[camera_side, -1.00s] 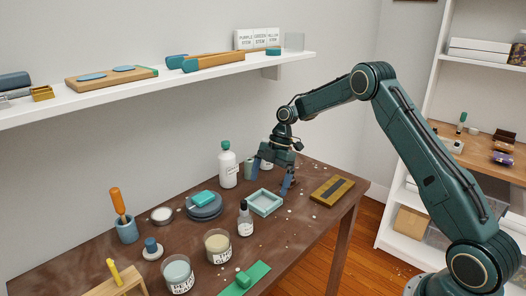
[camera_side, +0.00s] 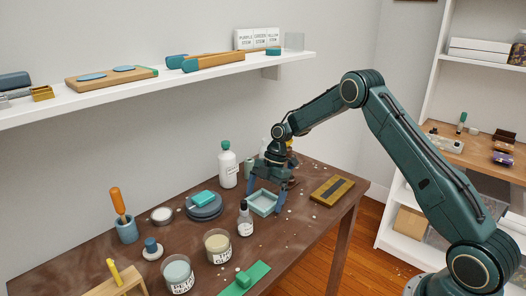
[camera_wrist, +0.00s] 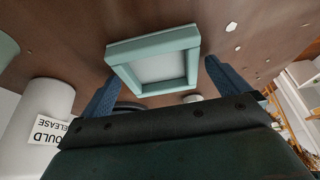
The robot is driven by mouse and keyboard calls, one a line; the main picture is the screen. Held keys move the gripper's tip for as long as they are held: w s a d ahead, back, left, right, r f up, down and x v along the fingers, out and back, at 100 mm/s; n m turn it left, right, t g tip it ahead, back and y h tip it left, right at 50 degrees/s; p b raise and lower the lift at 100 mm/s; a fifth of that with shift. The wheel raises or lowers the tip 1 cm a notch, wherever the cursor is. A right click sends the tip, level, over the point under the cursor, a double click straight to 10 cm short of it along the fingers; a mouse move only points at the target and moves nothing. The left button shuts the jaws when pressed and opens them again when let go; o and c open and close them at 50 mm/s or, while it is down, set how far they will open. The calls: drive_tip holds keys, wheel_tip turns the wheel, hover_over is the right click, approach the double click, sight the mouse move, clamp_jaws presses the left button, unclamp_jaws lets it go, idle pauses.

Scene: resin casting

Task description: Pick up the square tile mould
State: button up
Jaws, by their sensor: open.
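The square tile mould (camera_side: 264,202) is a pale teal square frame with a lighter recessed middle, lying flat on the brown table. In the wrist view the mould (camera_wrist: 155,62) shows between and beyond my fingertips. My gripper (camera_side: 266,204) is open, its two blue fingers pointing down, one on the left and one on the right of the mould. In the wrist view my gripper (camera_wrist: 160,80) has a finger at each side with a gap to the mould. I cannot tell whether the fingertips touch the table.
A white bottle (camera_side: 228,167) stands behind left of the mould, and a small dropper bottle (camera_side: 245,219) stands close at its front left. A brown and yellow block (camera_side: 332,190) lies to the right. Small chips are scattered on the table (camera_side: 300,221).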

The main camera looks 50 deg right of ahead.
sight(264, 202)
idle(0.3)
drive_tip(key=c, duration=1)
wheel_tip(264, 202, up, 10)
idle(0.6)
